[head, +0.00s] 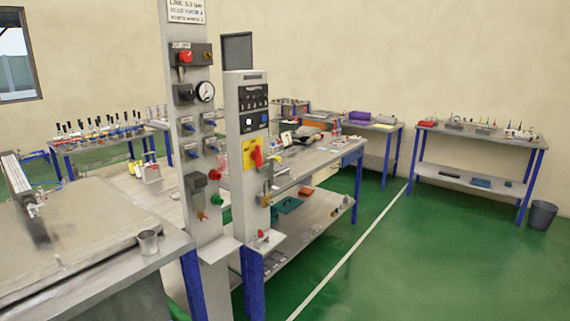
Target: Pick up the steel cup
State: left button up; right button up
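The steel cup (148,242) is a small grey metal cup. It stands upright near the right end of the grey bench (95,265) at the lower left of the head view. Nothing touches it from above. Neither of my grippers shows in the head view.
A tall control column (200,150) with gauge, buttons and valves stands just right of the cup. A second panel post (254,150) stands beside it. Cluttered tables (480,137) line the back. Green floor at the right is open, with a bin (541,215) by the wall.

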aim_at(148, 242)
jog(key=i+j+u, duration=0.1)
jog(key=i+j, duration=0.2)
jog(key=i, duration=0.2)
jog(key=i+j, duration=0.3)
jog(key=i, duration=0.2)
jog(key=i+j+u, duration=0.15)
jog(key=i, duration=0.35)
jog(key=j, duration=0.1)
